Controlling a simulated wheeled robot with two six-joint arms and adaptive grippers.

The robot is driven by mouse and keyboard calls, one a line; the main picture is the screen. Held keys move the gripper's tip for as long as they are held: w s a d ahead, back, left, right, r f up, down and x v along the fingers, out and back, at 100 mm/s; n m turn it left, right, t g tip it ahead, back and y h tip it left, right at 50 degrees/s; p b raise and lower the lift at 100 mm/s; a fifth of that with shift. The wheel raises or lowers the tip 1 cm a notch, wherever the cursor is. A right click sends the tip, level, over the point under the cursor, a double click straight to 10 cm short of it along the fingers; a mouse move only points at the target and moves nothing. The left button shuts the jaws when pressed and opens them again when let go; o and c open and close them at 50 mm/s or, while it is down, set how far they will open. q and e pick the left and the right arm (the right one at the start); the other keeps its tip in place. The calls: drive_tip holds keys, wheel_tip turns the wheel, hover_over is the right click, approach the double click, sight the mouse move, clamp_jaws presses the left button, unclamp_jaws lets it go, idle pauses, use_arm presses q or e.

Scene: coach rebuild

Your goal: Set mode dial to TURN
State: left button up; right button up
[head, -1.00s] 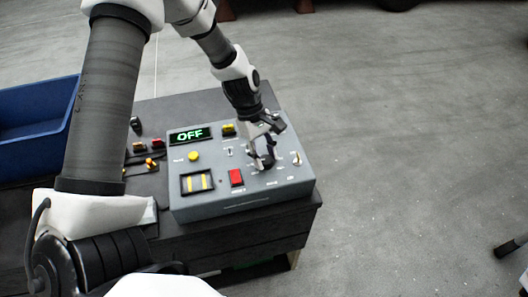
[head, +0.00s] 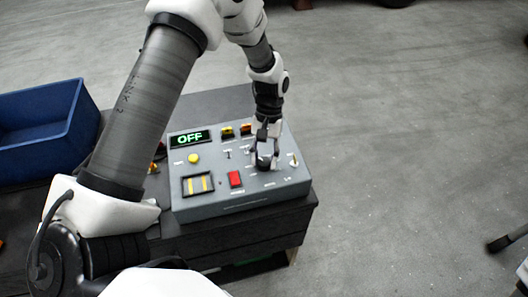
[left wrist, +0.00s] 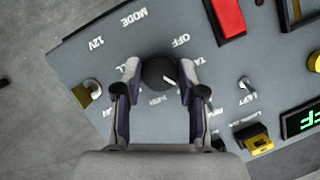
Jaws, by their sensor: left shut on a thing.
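The mode dial (left wrist: 160,73) is a round dark knob with a white pointer mark, on the grey control panel (head: 242,200). My left gripper (head: 265,162) is over the panel's right part. In the left wrist view the fingers of my left gripper (left wrist: 159,82) are shut on the dial, one on each side. The pointer mark slants to the lower right of that picture. Labels around the dial include OFF and MODE, and some are partly hidden by the fingers. The panel's display (head: 190,138) reads OFF in green. My right gripper is not in view.
On the panel are a red switch (head: 235,179), a yellow button (head: 194,158), a gauge window (head: 198,184) and a toggle (head: 294,160) right of the dial. A blue bin (head: 40,125) stands at the left. Open grey floor lies to the right.

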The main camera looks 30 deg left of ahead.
use_arm(q)
drive_tip(key=m+y+p, duration=0.1)
drive_tip(key=m+y, duration=0.1)
drive_tip(key=m, duration=0.3)
drive_tip(key=shift+d+m, duration=0.15)
drive_tip(key=shift+m, duration=0.15)
drive_tip(key=m+y+p, duration=0.1)
drive_tip(key=m+y, duration=0.1)
drive_tip(key=m, duration=0.3)
drive_tip(key=shift+t, duration=0.3)
drive_tip(key=o, duration=1.1)
drive_tip(key=shift+o, duration=0.2)
drive_tip(key=v, duration=1.2)
drive_tip(key=shift+d, duration=0.15)
